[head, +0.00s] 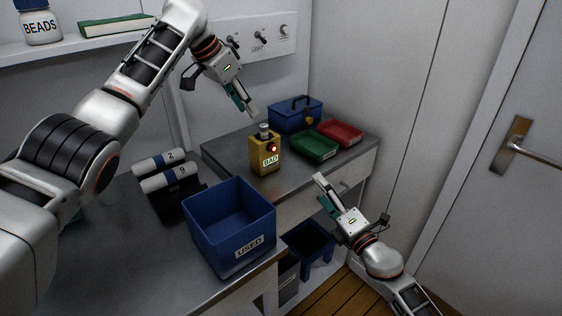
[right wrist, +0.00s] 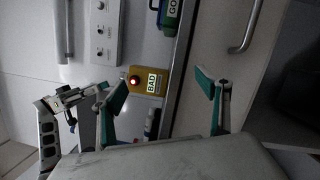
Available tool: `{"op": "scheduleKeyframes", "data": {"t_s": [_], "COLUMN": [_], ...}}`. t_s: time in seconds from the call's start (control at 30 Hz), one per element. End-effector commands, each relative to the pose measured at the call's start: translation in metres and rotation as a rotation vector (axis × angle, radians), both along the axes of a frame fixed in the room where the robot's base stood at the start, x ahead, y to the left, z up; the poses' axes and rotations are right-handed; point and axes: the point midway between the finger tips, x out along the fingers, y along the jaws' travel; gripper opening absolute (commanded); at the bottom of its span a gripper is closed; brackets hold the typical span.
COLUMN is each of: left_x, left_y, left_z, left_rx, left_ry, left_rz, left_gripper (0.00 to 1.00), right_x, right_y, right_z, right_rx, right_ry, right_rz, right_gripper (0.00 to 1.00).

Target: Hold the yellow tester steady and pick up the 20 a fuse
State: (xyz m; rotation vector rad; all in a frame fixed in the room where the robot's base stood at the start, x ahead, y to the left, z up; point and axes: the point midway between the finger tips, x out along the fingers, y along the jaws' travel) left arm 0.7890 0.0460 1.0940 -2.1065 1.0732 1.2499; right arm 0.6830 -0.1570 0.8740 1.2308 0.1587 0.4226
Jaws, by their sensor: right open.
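The yellow tester (head: 258,163) stands upright on the grey counter in the head view, its BAD label and lit red lamp showing. It also shows between my right fingers in the right wrist view (right wrist: 140,87). A small grey cylinder (head: 264,128) sits at its top; I cannot read any rating, so I cannot tell which fuse it is. My left gripper (head: 244,103) hangs above and left of the tester, apart from it; its finger gap is unclear. My right gripper (head: 322,188) is open and empty, right of and nearer than the tester, beside the counter edge.
A green tray (head: 315,147) and a red tray (head: 340,133) lie right of the tester, with a blue box (head: 296,114) behind. A blue USED bin (head: 233,222) stands at front left, near white-and-blue tubes (head: 163,178). A switch panel (head: 259,48) is on the wall.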

Motion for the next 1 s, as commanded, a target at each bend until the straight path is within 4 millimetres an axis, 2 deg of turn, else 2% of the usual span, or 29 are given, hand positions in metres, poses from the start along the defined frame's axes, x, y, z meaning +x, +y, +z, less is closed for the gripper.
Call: {"op": "scheduleKeyframes", "data": {"t_s": [0.03, 0.1, 0.2, 0.4, 0.6, 0.87, 1.0], "left_x": [0.000, 0.000, 0.000, 0.000, 0.000, 0.000, 0.000], "left_y": [0.000, 0.000, 0.000, 0.000, 0.000, 0.000, 0.000], "left_z": [0.000, 0.000, 0.000, 0.000, 0.000, 0.000, 0.000], "left_rx": [0.000, 0.000, 0.000, 0.000, 0.000, 0.000, 0.000], "left_ry": [0.000, 0.000, 0.000, 0.000, 0.000, 0.000, 0.000], "left_rz": [0.000, 0.000, 0.000, 0.000, 0.000, 0.000, 0.000], "left_gripper": [0.28, 0.28, 0.28, 0.28, 0.28, 0.28, 0.28], "right_x": [0.016, 0.034, 0.053, 0.067, 0.075, 0.084, 0.100], "right_y": [0.004, 0.009, 0.023, 0.075, 0.104, 0.118, 0.128], "right_z": [0.020, 0.041, 0.062, 0.061, 0.058, 0.057, 0.058], "right_rx": [-0.093, -0.233, -0.433, -0.803, -1.042, -1.116, -1.118], "right_ry": [-0.062, -0.143, -0.242, -0.395, -0.496, -0.529, -0.528], "right_rz": [0.011, 0.024, 0.042, 0.090, 0.118, 0.125, 0.124], "right_gripper": [0.75, 0.75, 0.75, 0.75, 0.75, 0.75, 0.75]}}
